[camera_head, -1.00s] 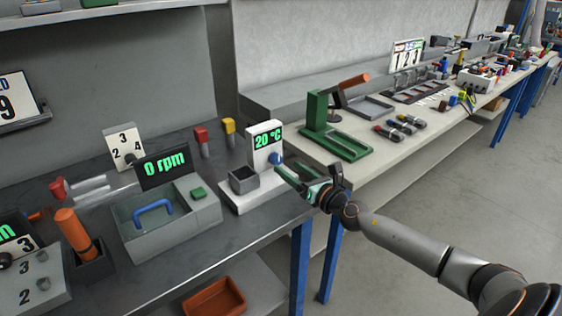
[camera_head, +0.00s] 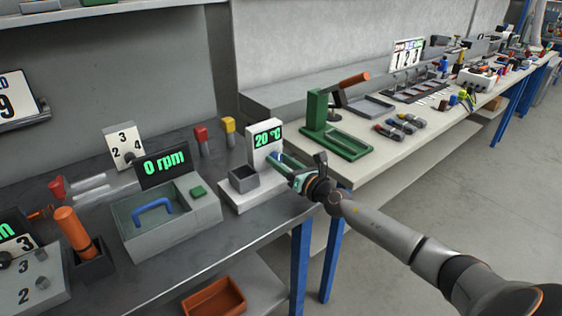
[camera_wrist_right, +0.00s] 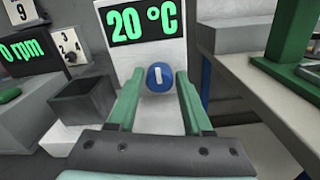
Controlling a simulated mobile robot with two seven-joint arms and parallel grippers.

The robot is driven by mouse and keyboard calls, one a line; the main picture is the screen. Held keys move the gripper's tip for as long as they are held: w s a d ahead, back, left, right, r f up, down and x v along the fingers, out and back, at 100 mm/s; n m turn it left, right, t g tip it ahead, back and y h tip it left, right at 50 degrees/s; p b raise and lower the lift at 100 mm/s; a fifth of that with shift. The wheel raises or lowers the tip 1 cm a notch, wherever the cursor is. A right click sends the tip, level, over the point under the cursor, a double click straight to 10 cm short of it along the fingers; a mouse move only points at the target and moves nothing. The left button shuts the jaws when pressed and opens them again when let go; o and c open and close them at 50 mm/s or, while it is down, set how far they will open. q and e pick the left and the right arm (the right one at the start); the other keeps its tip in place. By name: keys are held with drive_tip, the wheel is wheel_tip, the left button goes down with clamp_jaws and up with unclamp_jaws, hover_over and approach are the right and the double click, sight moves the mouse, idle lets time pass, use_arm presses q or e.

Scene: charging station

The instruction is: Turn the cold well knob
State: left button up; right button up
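The cold well (camera_head: 262,168) is a white unit on the dark bench, with a green "20 °C" display on its upright panel and a small grey well (camera_head: 243,180) in front. Its blue knob (camera_wrist_right: 160,77) is on the panel below the display, with a white mark that stands about upright. My right gripper (camera_wrist_right: 158,100) is open, its green fingers on either side of the knob in the right wrist view, with a gap showing on both sides. In the head view the right gripper (camera_head: 283,165) mostly covers the knob. My left gripper is not in view.
Left of the cold well stand a bath with a "0 rpm" display (camera_head: 165,163) and a blue handle. A green press (camera_head: 335,130) stands on the lighter bench to the right. An orange bin (camera_head: 215,298) sits on the shelf below.

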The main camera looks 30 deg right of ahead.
clamp_jaws()
